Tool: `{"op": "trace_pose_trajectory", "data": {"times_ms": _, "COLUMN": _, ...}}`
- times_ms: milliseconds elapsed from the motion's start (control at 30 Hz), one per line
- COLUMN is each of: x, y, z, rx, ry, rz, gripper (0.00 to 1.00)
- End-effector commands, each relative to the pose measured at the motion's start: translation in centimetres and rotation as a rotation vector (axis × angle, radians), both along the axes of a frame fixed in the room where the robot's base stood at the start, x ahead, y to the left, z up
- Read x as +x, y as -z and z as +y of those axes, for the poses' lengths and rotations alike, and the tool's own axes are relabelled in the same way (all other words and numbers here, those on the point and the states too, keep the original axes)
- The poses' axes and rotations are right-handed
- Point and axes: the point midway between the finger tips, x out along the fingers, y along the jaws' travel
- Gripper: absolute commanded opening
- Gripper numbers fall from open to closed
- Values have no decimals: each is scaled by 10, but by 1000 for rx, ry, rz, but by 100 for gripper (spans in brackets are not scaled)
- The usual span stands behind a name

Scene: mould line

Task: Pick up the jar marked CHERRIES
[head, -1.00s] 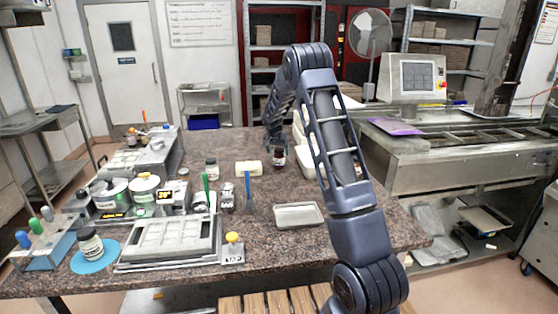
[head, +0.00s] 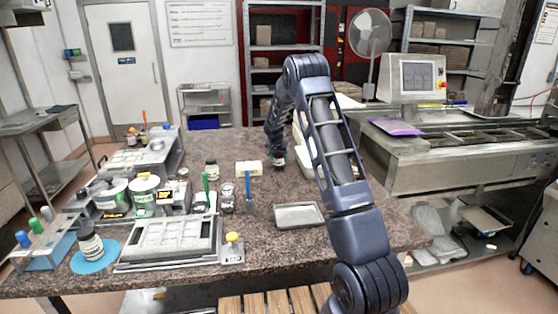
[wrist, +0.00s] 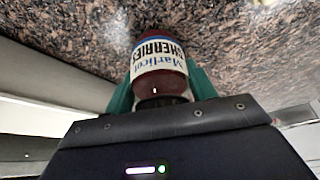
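The jar marked CHERRIES (wrist: 160,62) has a dark red body, a white label and a dark lid. In the wrist view it lies between the two green fingers of my gripper (wrist: 160,88), lid end towards the palm. The fingers flank it closely on both sides; whether they press on it I cannot tell. In the head view the jar (head: 279,161) stands on the granite table, its upper part hidden by my gripper (head: 277,150).
A cream block (head: 248,168) stands left of the jar and pale bins (head: 303,155) stand close on its right. A grey tray (head: 299,215) lies nearer the front. Several other jars, including one dark-lidded jar (head: 212,170), stand further left.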

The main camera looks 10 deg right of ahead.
Motion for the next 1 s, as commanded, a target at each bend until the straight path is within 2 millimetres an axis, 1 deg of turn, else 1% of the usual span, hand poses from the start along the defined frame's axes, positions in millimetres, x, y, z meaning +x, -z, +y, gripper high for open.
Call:
{"op": "trace_pose_trajectory", "data": {"times_ms": 33, "x": 0, "y": 0, "z": 0, "rx": 0, "ry": 0, "rz": 0, "gripper": 30}}
{"op": "trace_pose_trajectory", "data": {"times_ms": 67, "x": 0, "y": 0, "z": 0, "rx": 0, "ry": 0, "rz": 0, "gripper": 25}}
{"op": "trace_pose_trajectory", "data": {"times_ms": 333, "x": 0, "y": -3, "z": 0, "rx": 0, "ry": 0, "rz": -1, "gripper": 25}}
{"op": "trace_pose_trajectory", "data": {"times_ms": 467, "x": 1, "y": -14, "z": 0, "rx": 0, "ry": 1, "rz": -3, "gripper": 25}}
{"op": "trace_pose_trajectory", "data": {"times_ms": 567, "x": 1, "y": -30, "z": 0, "rx": 0, "ry": -1, "rz": -4, "gripper": 25}}
{"op": "trace_pose_trajectory", "data": {"times_ms": 667, "x": 1, "y": -54, "z": 0, "rx": 1, "ry": 1, "rz": -6, "gripper": 25}}
{"op": "trace_pose_trajectory", "data": {"times_ms": 800, "x": 1, "y": -91, "z": 0, "rx": 0, "ry": 0, "rz": -6, "gripper": 25}}
{"op": "trace_pose_trajectory", "data": {"times_ms": 1000, "x": 1, "y": -140, "z": 0, "rx": 1, "ry": 0, "rz": -5, "gripper": 25}}
